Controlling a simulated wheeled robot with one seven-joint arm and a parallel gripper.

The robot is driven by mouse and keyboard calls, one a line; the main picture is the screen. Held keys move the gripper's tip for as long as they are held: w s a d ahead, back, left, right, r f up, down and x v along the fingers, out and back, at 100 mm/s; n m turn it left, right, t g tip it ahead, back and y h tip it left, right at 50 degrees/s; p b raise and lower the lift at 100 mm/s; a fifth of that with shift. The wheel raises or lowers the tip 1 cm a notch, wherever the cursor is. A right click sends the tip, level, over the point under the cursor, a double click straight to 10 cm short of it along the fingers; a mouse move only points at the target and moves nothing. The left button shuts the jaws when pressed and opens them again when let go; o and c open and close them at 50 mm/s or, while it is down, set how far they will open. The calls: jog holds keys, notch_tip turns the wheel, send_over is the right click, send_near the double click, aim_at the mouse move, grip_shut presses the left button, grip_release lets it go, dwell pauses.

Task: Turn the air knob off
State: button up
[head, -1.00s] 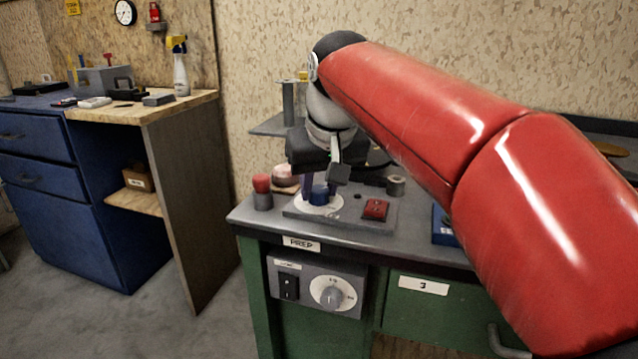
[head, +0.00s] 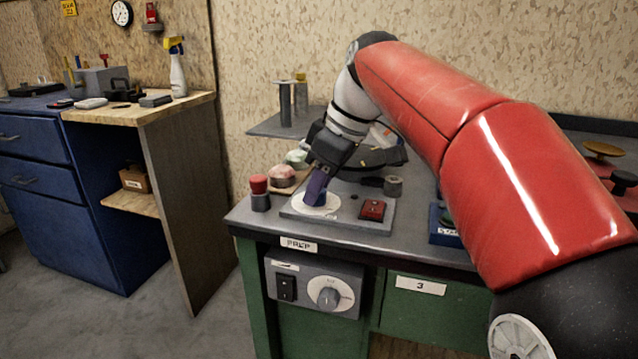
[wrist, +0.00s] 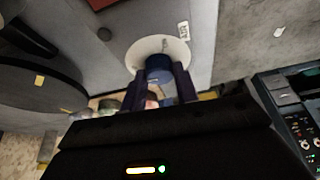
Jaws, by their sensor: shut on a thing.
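A blue knob (wrist: 160,70) stands on a round white dial (wrist: 143,50) on a grey plate (head: 345,217) on the bench top. My gripper (head: 317,190) comes down on the knob from above, with its dark purple fingers on either side of it. In the wrist view my gripper (wrist: 161,88) is shut on the blue knob. The fingers hide most of the knob in the head view. The dial markings are too small to read, so I cannot tell the knob's setting.
A red rocker switch (head: 372,210) sits on the same plate, right of the dial. A red-topped post (head: 259,193) stands left of it. A front panel labelled PREP holds a black switch (head: 286,287) and a grey knob (head: 329,298). A blue box (head: 446,226) stands to the right.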

jog(key=shift+n+g, duration=0.3)
jog(key=shift+n, duration=0.3)
jog(key=o, duration=1)
jog(key=shift+r, duration=0.1)
jog(key=v, duration=0.7)
jog(key=shift+d+r, duration=0.15)
jog(key=shift+r, duration=0.1)
jog(key=shift+s, duration=0.1)
